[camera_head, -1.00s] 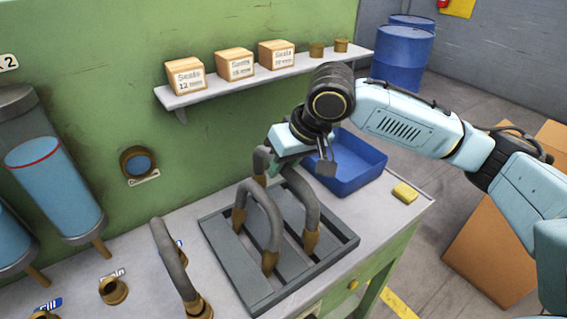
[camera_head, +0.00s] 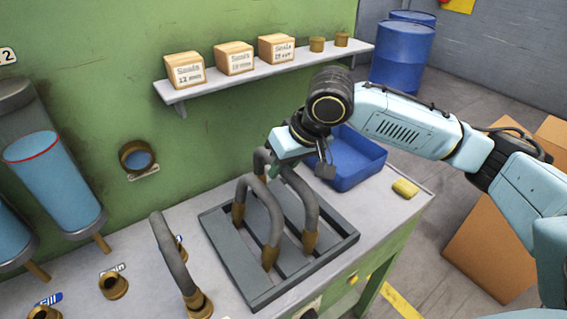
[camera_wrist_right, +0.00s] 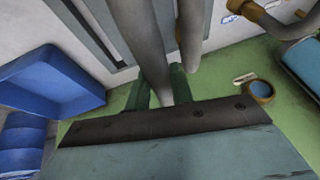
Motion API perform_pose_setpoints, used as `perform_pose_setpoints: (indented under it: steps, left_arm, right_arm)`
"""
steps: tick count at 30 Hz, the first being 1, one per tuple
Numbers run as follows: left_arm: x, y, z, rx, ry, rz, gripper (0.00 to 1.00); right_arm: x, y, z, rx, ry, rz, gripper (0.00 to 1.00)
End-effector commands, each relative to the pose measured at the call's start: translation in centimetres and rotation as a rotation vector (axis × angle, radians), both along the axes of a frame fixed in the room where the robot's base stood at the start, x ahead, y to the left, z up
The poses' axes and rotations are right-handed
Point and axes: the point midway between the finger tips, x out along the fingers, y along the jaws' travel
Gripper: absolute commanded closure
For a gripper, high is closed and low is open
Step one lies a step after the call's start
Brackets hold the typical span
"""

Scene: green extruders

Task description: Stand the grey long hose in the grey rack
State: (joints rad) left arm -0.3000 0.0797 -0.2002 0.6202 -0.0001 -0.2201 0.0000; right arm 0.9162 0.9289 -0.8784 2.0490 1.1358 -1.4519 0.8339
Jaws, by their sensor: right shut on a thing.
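A grey long hose (camera_head: 308,200), arched with brass-coloured ends, is upright over the right part of the grey slatted rack (camera_head: 226,256). My right gripper (camera_head: 281,170) is shut on this hose near its top, and the wrist view shows it between the green fingers (camera_wrist_right: 160,92). One brass end appears at the slats; I cannot tell if it is seated. The far end is hidden. Another grey arched hose (camera_head: 270,205) stands in the rack beside it, to the left. My left gripper is out of view.
A third grey hose (camera_head: 168,252) rises from a brass fitting on the bench left of the rack. A blue bin (camera_head: 360,170) stands behind the rack to the right. A yellow block (camera_head: 405,188) lies near the right bench edge. A shelf with boxes (camera_head: 233,58) is above.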

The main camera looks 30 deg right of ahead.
Motion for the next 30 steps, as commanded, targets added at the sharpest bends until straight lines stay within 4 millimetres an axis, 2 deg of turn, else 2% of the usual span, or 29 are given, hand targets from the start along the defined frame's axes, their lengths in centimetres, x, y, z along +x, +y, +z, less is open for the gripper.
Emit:
perform_pose_setpoints:
  steps: [30]
  left_arm:
    - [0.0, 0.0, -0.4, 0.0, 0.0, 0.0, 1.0]
  right_arm:
    - [0.0, 0.0, -2.0, 0.001, -0.001, 0.0, 1.0]
